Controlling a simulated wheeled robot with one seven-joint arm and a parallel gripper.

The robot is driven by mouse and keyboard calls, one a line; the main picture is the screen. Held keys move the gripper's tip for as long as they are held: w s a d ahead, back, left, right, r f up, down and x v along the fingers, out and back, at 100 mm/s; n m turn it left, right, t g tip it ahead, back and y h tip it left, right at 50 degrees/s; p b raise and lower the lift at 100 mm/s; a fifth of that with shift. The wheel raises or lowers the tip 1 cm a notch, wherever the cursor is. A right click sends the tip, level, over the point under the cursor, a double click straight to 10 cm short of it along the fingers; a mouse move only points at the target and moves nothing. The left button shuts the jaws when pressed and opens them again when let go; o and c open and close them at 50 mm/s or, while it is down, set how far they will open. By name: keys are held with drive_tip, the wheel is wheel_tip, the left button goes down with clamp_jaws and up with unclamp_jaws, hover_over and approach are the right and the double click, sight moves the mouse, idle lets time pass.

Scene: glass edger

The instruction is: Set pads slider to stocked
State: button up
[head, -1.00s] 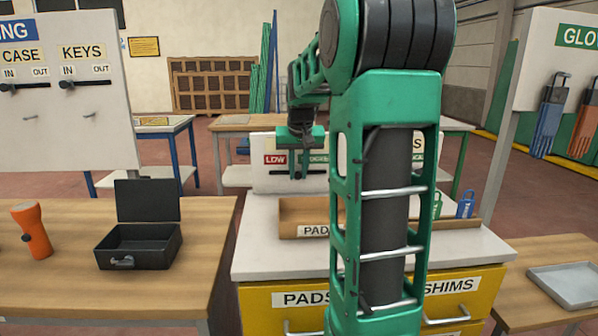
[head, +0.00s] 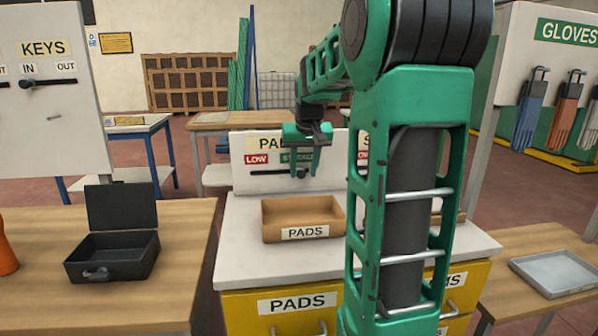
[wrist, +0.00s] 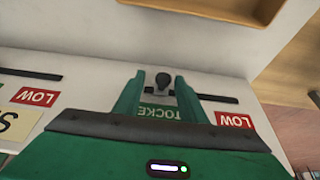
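The PADS slider is a dark knob (head: 302,173) on a horizontal black slot in the white board (head: 241,180). Red LOW (head: 257,159) and green STOCKED labels sit above the slot. The knob is at the STOCKED side, right of LOW. In the upside-down wrist view the knob (wrist: 163,82) stands over the STOCKED label (wrist: 160,112), with bare slot running toward LOW (wrist: 234,120). My green gripper (head: 304,170) is at the board, one finger on each side of the knob, with visible gaps. The fingers partly hide the label and slot.
A PADS tray (head: 303,232) stands on the white counter (head: 240,250) below my gripper. A second slider with a LOW label (wrist: 38,97) shares the board. My arm hides part of the board's right side. An open black box (head: 112,255) is on the left table.

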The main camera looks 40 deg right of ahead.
drive_tip(key=shift+a, duration=0.15)
drive_tip(key=v, duration=1)
drive_tip(key=shift+r, duration=0.3)
